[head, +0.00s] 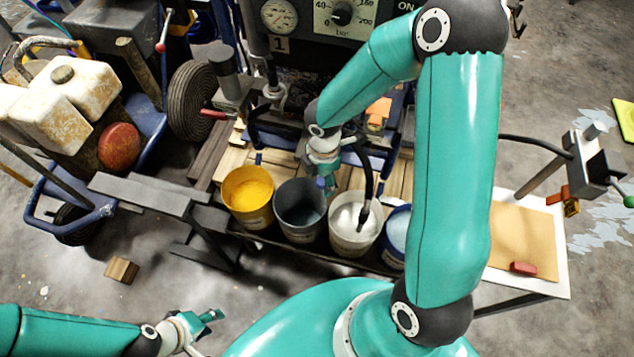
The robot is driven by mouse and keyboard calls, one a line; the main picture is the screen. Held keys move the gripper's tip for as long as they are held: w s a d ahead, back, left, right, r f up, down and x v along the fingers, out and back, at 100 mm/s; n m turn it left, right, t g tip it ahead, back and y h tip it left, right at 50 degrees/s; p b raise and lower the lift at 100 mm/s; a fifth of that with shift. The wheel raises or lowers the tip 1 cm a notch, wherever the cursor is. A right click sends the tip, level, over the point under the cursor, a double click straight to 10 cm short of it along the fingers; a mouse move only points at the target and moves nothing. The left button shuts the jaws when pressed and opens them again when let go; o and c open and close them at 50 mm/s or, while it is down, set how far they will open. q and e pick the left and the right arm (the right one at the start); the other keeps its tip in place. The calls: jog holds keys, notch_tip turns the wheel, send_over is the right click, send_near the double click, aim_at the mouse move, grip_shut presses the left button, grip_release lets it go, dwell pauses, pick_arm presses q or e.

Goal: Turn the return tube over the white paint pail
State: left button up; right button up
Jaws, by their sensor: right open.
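The white paint pail (353,240) stands in a row of pails, with white paint inside. The black return tube (367,180) curves down from beside my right wrist. My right gripper (327,184) is open and points down near the back rim of the grey pail, left of the tube. Its fingers are small and partly hidden by my wrist. My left gripper (208,318) is low at the bottom left, away from the pails; its opening is unclear.
A yellow-paint pail (248,197) and a dark grey pail (300,212) stand left of the white one. A blue pail (393,236) is right, partly behind my arm. A wheeled machine (72,125) stands left. A tan board (522,243) lies right.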

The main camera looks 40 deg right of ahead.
notch_tip(320, 180, up, 7)
jog(key=shift+r, duration=0.2)
dwell(0.3)
